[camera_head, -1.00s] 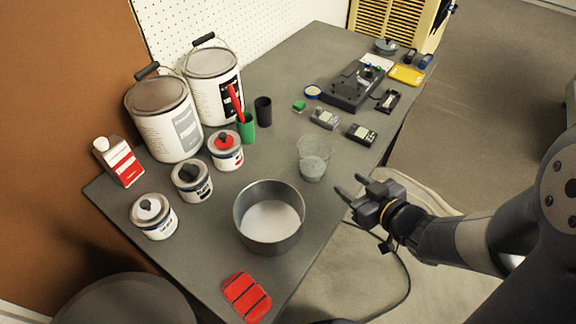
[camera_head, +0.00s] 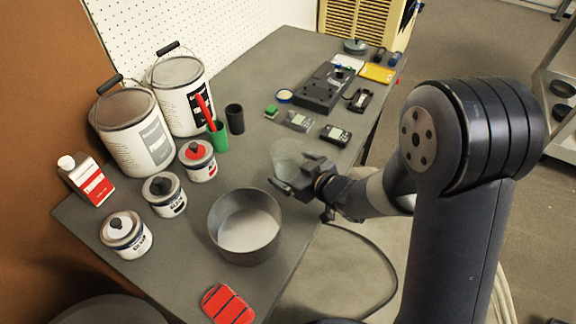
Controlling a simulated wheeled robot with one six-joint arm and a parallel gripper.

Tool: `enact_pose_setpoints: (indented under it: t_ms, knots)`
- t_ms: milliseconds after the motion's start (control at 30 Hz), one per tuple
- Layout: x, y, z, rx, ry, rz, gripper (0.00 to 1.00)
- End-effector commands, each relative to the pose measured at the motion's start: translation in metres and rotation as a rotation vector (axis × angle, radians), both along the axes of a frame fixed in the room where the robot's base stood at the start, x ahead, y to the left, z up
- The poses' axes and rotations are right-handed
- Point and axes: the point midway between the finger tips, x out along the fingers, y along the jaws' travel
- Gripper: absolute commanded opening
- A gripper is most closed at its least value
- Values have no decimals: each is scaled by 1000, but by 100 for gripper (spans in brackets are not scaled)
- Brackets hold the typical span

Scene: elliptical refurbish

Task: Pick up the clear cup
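The clear cup (camera_head: 287,158) stands on the grey table, behind and to the right of the metal pot. It is see-through, and its lower part is hidden by my gripper. My gripper (camera_head: 284,184) is at the table's right edge, its two fingers apart and pointing left at the cup. The fingers overlap the cup's lower part in the picture. I cannot tell whether they are around it or only in front of it.
A metal pot (camera_head: 246,253) stands left of my gripper, with a red striped item (camera_head: 228,304) in front. Paint cans (camera_head: 136,141), small tins and a green cup (camera_head: 218,138) stand at the left. Small devices (camera_head: 335,135) and a black fixture (camera_head: 322,92) lie behind the cup.

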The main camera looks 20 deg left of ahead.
Motion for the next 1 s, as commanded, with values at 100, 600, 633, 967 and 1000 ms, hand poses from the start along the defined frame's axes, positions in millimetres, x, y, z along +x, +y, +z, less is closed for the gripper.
enact_pose_setpoints:
  t_ms: [100, 600, 633, 967, 1000]
  knots:
    - [1, 1, -1, 0, 0, 0, 96]
    - [1, 1, 0, 0, 0, 0, 65]
    - [1, 1, 0, 0, 0, 0, 63]
    - [1, 1, 0, 0, -2, 0, 45]
    - [1, 1, 0, 0, -2, 0, 45]
